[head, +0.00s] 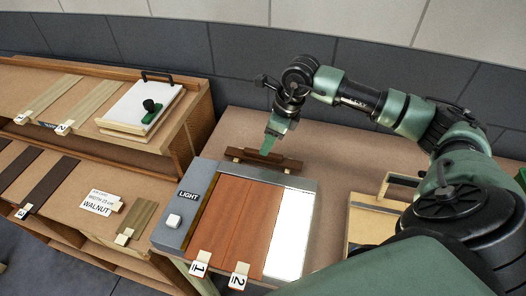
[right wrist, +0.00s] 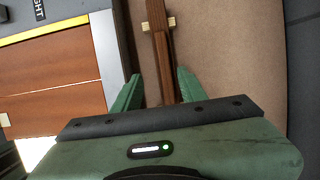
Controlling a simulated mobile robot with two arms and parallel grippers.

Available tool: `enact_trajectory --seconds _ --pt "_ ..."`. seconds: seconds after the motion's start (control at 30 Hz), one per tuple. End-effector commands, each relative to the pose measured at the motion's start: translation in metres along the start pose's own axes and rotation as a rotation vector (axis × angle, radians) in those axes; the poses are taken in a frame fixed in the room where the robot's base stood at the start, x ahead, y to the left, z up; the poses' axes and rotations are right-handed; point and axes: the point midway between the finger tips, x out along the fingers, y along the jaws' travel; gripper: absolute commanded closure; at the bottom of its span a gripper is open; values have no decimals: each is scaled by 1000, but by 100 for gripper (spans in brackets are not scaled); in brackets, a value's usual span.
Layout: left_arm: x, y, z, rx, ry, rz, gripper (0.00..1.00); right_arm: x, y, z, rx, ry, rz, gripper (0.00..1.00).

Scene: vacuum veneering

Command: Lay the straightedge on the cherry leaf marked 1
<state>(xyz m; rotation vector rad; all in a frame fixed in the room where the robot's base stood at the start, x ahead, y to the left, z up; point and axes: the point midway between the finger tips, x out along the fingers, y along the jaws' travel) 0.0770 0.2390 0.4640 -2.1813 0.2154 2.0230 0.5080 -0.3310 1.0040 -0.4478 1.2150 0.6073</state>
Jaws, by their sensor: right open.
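The straightedge (head: 264,160) is a dark brown wooden bar lying just behind the light table, on small pale rests. In the right wrist view the bar (right wrist: 158,35) runs between my fingers. My right gripper (head: 272,142) is open and points down over it, one finger on each side (right wrist: 160,78); I cannot tell whether they touch it. The cherry leaf marked 1 (head: 219,215) is the left reddish sheet on the light table, with tag 1 (head: 200,264) at its front edge. It also shows in the wrist view (right wrist: 45,62). My left gripper is out of view.
The cherry leaf marked 2 (head: 253,222) lies beside leaf 1, with a bright lit strip (head: 290,235) to its right. The light table's grey frame (head: 180,205) carries a white switch. A wooden tray (head: 368,222) stands right. Shelves with veneer strips (head: 45,180) stand left.

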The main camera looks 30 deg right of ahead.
Motion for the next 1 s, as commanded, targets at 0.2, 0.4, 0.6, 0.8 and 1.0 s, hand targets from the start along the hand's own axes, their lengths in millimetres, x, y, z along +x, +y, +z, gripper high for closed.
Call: enact_trajectory --seconds 0.2,0.4,0.6,0.8,1.0 --pt "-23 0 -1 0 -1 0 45 25 -6 -2 2 3 4 58" --pt "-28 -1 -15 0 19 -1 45 50 -7 -3 1 0 1 58" --pt "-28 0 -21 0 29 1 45 54 -8 -3 -1 0 0 58" --pt "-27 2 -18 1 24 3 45 53 -8 -3 0 0 0 100" --pt "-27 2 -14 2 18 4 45 53 -8 -3 0 -1 0 100"
